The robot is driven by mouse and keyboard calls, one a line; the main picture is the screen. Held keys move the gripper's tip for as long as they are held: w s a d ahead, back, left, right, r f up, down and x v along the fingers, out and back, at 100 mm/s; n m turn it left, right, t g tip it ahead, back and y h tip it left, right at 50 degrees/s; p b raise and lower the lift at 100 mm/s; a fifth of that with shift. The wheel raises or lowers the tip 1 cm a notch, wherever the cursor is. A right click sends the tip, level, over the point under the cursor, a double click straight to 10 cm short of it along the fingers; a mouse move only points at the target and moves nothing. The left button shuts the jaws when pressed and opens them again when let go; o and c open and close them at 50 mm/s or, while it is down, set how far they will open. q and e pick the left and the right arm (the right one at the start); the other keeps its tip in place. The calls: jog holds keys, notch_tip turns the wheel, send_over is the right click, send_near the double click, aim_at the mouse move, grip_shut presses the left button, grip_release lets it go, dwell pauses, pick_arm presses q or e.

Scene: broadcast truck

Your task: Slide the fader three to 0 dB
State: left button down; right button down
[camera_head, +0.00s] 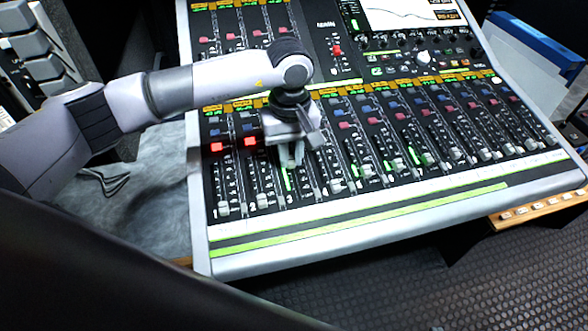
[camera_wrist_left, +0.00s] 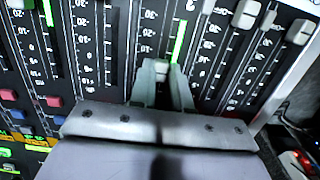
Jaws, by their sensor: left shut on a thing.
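The mixing console (camera_head: 240,262) slopes across the head view, with a row of vertical faders. My left gripper (camera_head: 291,160) is over the third fader strip, pointing down, with its fingers against the panel. In the left wrist view, my left gripper (camera_wrist_left: 162,75) is shut on the cap of fader three (camera_wrist_left: 161,68). The cap sits between the two grey fingertips, which hide much of it in the head view. A green level bar shows beside the slot. The scale reads -30, -20 and -10 toward the picture's top; the marks beside the cap are partly covered. My right gripper is not in view.
The caps of fader one (camera_head: 223,208) and fader two (camera_head: 264,201) sit low in their slots to the left. The fader four cap (camera_head: 308,185) is close on the right. Lit red buttons (camera_head: 250,141) and a screen (camera_head: 410,12) lie farther up.

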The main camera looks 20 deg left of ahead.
aim_at(291, 159)
pick_arm(q)
jog(key=c, duration=1.4)
grip_release()
jog(key=shift+o, duration=0.2)
jog(key=shift+r+b, duration=0.3)
jog(key=shift+r, duration=3.3)
